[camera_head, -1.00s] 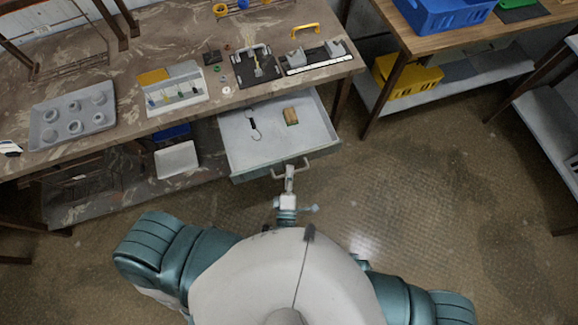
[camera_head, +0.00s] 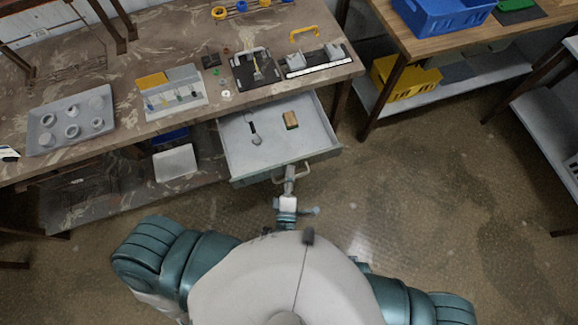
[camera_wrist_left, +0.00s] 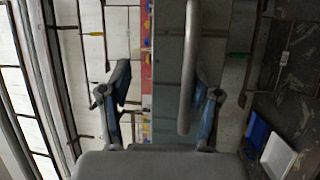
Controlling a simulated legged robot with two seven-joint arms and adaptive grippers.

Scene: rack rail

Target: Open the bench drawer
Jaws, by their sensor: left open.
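The bench drawer (camera_head: 240,160) is pulled out from under the bench top in the head view, its open inside showing. It holds a small tan block (camera_head: 291,120) and a thin dark tool with a rounded end (camera_head: 256,139). My left gripper (camera_head: 290,178) is at the drawer's front, at the drawer handle (camera_head: 305,167). In the left wrist view the fingers of the left gripper (camera_wrist_left: 160,95) are apart, and the grey handle bar (camera_wrist_left: 187,75) lies between them, close to the right-hand finger. Whether it touches is unclear. My right gripper is out of view.
The bench top (camera_head: 120,70) carries a grey tray of round parts (camera_head: 30,133), a bin of small parts (camera_head: 172,92) and fixtures. A white tray (camera_head: 175,163) sits on the lower shelf. A wooden table (camera_head: 480,45) stands at right. The floor right of the drawer is clear.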

